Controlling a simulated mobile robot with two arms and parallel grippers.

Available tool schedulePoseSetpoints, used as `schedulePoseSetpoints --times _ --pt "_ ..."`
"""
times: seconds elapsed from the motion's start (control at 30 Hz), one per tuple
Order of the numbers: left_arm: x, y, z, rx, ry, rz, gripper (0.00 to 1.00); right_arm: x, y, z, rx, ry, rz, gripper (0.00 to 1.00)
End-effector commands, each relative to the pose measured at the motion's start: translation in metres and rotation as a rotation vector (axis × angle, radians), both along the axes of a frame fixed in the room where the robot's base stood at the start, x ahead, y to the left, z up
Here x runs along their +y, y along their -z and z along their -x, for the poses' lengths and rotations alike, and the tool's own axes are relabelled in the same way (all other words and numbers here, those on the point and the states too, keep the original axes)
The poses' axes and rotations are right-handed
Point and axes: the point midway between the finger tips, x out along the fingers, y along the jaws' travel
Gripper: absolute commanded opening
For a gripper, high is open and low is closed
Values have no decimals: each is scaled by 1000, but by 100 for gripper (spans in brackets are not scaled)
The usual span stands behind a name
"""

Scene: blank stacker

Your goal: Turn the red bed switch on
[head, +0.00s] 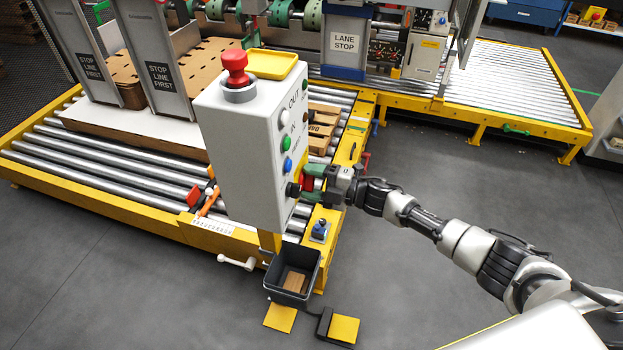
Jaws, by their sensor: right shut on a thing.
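A grey control box (245,150) stands on a yellow post at the front of the roller bed, with a large red mushroom button (236,72) on top. A row of coloured buttons and small labels runs down its right face. The red bed switch (308,183) is low on that face, next to a black knob (293,190). My right gripper (312,180) reaches in from the right and is shut on the red switch, whose far side is partly hidden by the fingers. I cannot read the switch's setting. My left gripper is out of view.
A yellow tray (271,64) lies on the box top. A dark bin (292,275) hangs below, above pedals with yellow plates (343,329). Roller conveyors (120,170) run left and back right. An orange-handled tool (207,202) lies on the bed edge. The floor at right is clear.

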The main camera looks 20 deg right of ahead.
Motion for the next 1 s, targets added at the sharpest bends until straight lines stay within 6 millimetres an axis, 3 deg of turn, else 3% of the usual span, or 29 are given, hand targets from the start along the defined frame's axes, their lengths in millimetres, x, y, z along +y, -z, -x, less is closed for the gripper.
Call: schedulePoseSetpoints --times 0.5,1.0 --pt "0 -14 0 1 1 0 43 0 -1 -1 319 2 -214 36" --pt "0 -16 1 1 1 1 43 -1 -1 -1 404 2 -271 36"
